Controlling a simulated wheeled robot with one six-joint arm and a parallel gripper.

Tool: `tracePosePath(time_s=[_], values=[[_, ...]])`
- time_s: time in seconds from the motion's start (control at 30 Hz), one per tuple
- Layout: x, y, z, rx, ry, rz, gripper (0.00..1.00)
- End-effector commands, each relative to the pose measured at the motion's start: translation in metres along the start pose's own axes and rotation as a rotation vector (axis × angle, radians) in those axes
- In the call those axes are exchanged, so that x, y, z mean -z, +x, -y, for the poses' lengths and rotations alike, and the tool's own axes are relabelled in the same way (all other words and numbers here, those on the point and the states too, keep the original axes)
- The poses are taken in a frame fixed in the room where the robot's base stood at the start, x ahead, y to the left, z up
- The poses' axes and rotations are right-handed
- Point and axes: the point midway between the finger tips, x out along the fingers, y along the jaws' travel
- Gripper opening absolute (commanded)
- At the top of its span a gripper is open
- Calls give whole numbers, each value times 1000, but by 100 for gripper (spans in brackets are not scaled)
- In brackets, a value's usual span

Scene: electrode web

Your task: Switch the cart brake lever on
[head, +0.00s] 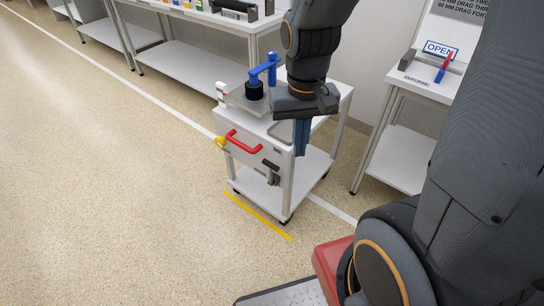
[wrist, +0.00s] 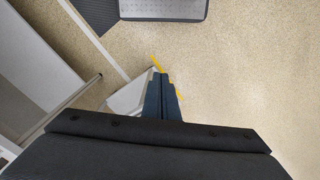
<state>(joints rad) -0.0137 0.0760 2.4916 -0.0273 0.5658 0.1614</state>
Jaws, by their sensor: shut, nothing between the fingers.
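The white cart (head: 310,165) stands on the floor in the head view, with a red handle (head: 243,142) on its front. A small grey and dark lever (head: 270,173), which looks like the brake lever, hangs on the front face below and right of the handle. Which setting it is in cannot be read. My gripper (head: 301,152) points down beside the right front corner of the cart, to the right of the lever and apart from it. Its blue fingers are together and empty. In the wrist view the fingers (wrist: 163,78) cover part of the cart (wrist: 130,98), and the lever is hidden.
A blue-handled device (head: 262,76) and a yellow knob (head: 220,141) are on the cart. A yellow floor line (head: 258,216) runs before it. A table with an OPEN sign (head: 441,50) stands at right, a white bench (head: 190,55) behind. The floor at left is clear.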

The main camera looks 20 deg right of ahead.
Motion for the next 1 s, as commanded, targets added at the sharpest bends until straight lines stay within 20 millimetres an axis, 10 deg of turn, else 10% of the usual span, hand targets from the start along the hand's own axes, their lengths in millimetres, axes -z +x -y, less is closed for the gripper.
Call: tracePosePath(time_s=[0.5,1.0], values=[[187,146,33,-55,684,-93,0],[214,175,41,-49,818,-118,0]])
